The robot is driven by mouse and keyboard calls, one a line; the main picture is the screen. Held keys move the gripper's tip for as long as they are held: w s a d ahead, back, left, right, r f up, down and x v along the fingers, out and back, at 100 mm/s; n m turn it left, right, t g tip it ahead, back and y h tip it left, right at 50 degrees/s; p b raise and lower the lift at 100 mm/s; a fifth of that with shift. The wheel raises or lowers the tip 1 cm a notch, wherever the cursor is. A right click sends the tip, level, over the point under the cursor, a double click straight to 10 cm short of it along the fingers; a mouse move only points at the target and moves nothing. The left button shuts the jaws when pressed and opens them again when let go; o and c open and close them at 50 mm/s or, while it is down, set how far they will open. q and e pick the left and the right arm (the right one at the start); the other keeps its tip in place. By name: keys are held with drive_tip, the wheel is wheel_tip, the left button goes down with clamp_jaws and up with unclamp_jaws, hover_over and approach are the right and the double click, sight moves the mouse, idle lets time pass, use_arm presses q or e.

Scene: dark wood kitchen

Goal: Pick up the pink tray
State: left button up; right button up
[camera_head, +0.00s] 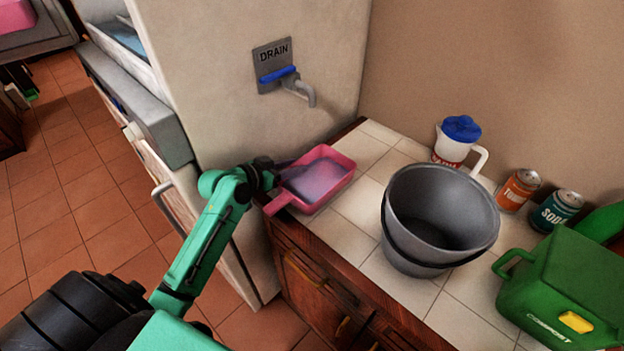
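The pink tray (322,183) sits on the tiled counter near its left end, with its short handle pointing toward the front left edge. My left gripper (283,168) comes in from the left and is at the tray's left rim, by the end of the counter. The fingers are dark and small here, so I cannot tell whether they are open, or whether they touch the rim. My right gripper is not in view.
A grey bucket (440,215) stands right of the tray. A green box (560,285) is at right.

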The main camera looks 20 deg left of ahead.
use_arm(q)
drive_tip(key=shift+w+d+f, duration=0.15)
drive_tip(key=shift+w+f, duration=0.05)
drive_tip(key=shift+w, duration=0.1)
drive_tip(key=shift+s, duration=0.1)
clamp_jaws()
drive_tip(key=shift+r, duration=0.1)
idle(1.0)
